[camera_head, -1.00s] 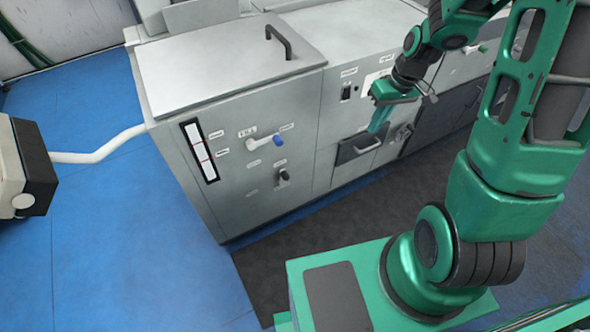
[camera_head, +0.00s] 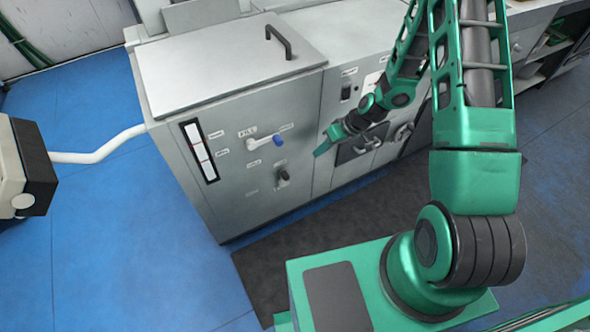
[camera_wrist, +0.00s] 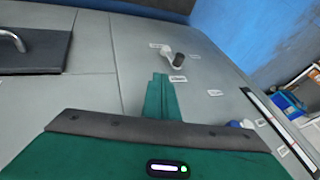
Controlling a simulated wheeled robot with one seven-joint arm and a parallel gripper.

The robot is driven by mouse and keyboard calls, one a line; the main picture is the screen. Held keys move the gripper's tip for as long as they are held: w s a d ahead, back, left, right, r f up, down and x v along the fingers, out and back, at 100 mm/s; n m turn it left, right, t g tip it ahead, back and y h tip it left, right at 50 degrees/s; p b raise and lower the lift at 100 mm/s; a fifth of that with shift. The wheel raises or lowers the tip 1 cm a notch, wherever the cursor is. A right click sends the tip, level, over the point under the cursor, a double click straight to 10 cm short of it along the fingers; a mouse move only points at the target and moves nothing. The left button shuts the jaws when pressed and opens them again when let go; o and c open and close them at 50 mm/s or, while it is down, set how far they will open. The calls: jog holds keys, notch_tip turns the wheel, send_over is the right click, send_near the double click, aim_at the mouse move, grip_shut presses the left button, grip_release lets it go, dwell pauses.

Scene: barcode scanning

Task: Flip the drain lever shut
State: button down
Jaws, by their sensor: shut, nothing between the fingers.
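The lever with the dark knob (camera_head: 283,174) is on the front of the grey machine, below the lever with the blue knob. I take it as the drain lever, though its labels are too small to read. In the wrist view it shows as a short pale arm with a dark knob (camera_wrist: 179,59), beyond my fingertips and slightly right. My green gripper (camera_head: 321,150) is in front of the machine, up and right of the dark knob in the head view. In the wrist view my fingers (camera_wrist: 160,77) are shut together, empty, and appear apart from the lever.
The gauge (camera_head: 199,150) is at the panel's left. A dark handled door (camera_head: 362,147) lies to the right. A dark mat (camera_head: 290,255) covers the floor in front.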

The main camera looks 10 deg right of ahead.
jog(key=shift+a+f, duration=0.15)
jog(key=shift+f, duration=0.05)
jog(key=shift+a+f, duration=0.1)
jog(key=w+a+f, duration=0.1)
jog(key=a+f, duration=0.7)
jog(key=f, duration=0.1)
jog(key=shift+a+f, duration=0.15)
jog(key=shift+f, duration=0.15)
jog(key=shift+r, duration=0.1)
dwell(0.5)
